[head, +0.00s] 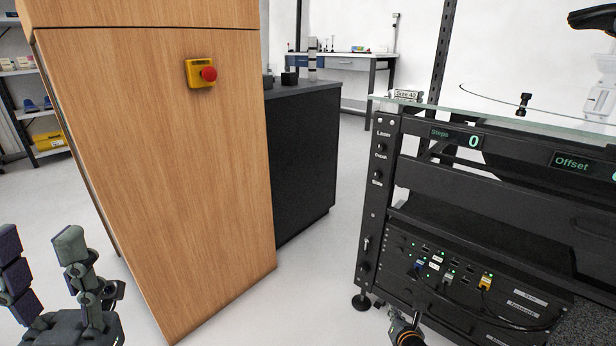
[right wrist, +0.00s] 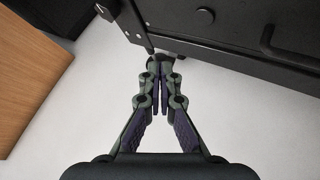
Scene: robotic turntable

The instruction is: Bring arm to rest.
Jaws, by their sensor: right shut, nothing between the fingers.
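My left gripper (head: 45,265) is at the bottom left of the head view, fingers up and spread apart with an empty gap between them. It is in front of the wooden cabinet's lower left side. Only a small part of my right gripper (head: 405,332) shows at the bottom edge of the head view, in front of the black rack. In the right wrist view the right gripper (right wrist: 160,85) has its fingertips together with nothing between them. Its tips overlap the rack's lower corner in the picture; I cannot tell whether they touch.
The black turntable rack (head: 470,215) with a glass top stands right. The wooden cabinet (head: 165,140) with a red stop button (head: 208,74) stands left, a dark cabinet (head: 305,150) behind it. White floor (head: 310,275) is free between cabinet and rack.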

